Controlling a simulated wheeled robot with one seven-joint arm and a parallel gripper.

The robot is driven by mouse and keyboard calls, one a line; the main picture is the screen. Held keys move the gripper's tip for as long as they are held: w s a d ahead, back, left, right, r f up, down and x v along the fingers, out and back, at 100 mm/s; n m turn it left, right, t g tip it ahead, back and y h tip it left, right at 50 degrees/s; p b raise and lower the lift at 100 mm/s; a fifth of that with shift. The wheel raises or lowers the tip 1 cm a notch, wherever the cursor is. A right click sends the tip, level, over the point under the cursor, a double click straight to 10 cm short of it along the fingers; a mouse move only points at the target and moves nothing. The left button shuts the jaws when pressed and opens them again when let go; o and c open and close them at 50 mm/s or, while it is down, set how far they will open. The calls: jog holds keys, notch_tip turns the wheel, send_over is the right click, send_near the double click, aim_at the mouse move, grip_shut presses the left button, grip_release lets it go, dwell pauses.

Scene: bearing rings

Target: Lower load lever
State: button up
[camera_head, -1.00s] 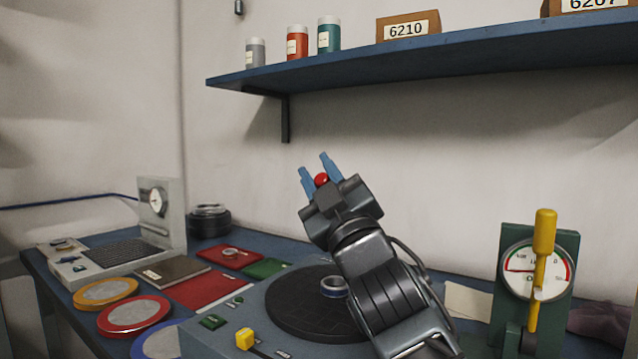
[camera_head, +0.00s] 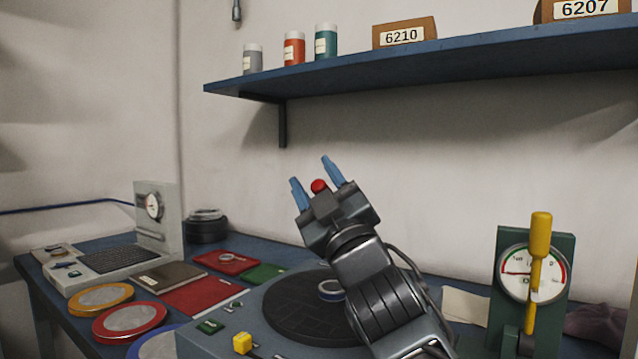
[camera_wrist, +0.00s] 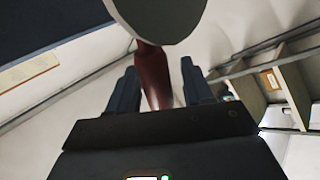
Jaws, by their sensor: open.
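A lever with a yellow handle (camera_head: 540,237) stands upright in front of a round dial (camera_head: 518,272) on a green stand (camera_head: 563,265), at the right of the head view. My gripper (camera_head: 310,170) is well to the left of it, apart from it, with blue fingers pointing up and open. A red ball (camera_head: 319,186) shows between the fingers; I cannot tell what it belongs to. In the wrist view, a dark red rod (camera_wrist: 153,75) below a pale disc (camera_wrist: 165,12) shows between the fingers; I cannot tell what it is.
A grey machine with a dark round plate (camera_head: 290,310) and a ring (camera_head: 331,289) lies under my arm. A blue shelf (camera_head: 340,68) with jars and boxes hangs above. Coloured discs, red mats and a gauge device (camera_head: 152,205) fill the left bench.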

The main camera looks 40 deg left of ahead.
jog(key=s+d+p, duration=0.1)
jog(key=s+d, duration=0.5)
jog(key=d, duration=0.5)
jog(key=shift+d+f, duration=0.3)
jog(key=shift+f, duration=0.05)
